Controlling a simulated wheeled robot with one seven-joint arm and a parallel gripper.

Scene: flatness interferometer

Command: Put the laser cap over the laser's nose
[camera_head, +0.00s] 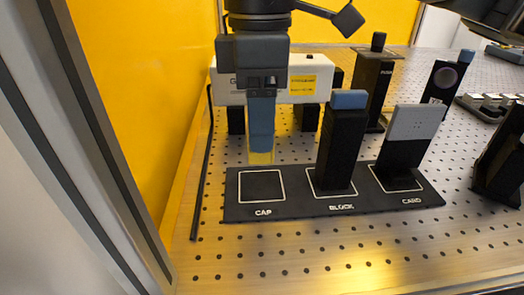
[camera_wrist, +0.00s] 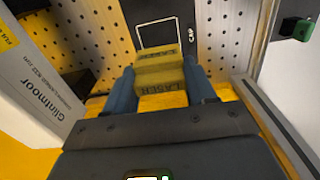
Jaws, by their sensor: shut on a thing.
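My gripper (camera_head: 261,152) is shut on the yellow laser cap (camera_wrist: 160,76), which carries the word LASER and sits between the two blue fingers in the wrist view. In the head view only a yellow sliver of the cap (camera_head: 261,158) shows below the fingertips. The cap is just behind the empty CAP outline. The laser (camera_head: 312,72) is a white box on black feet, standing behind my gripper, which hides part of it. A dark part (camera_head: 337,78) shows at its right end; I cannot tell if it is the nose. The laser's side (camera_wrist: 42,95) shows left in the wrist view.
A black mat (camera_head: 285,208) holds a black block with a blue top (camera_head: 342,145) and a grey card (camera_head: 412,125) on its stand. Dark optic mounts (camera_head: 374,82) stand to the right. A yellow wall (camera_head: 140,80) is at left. A dark cable (camera_head: 201,170) lies beside the mat.

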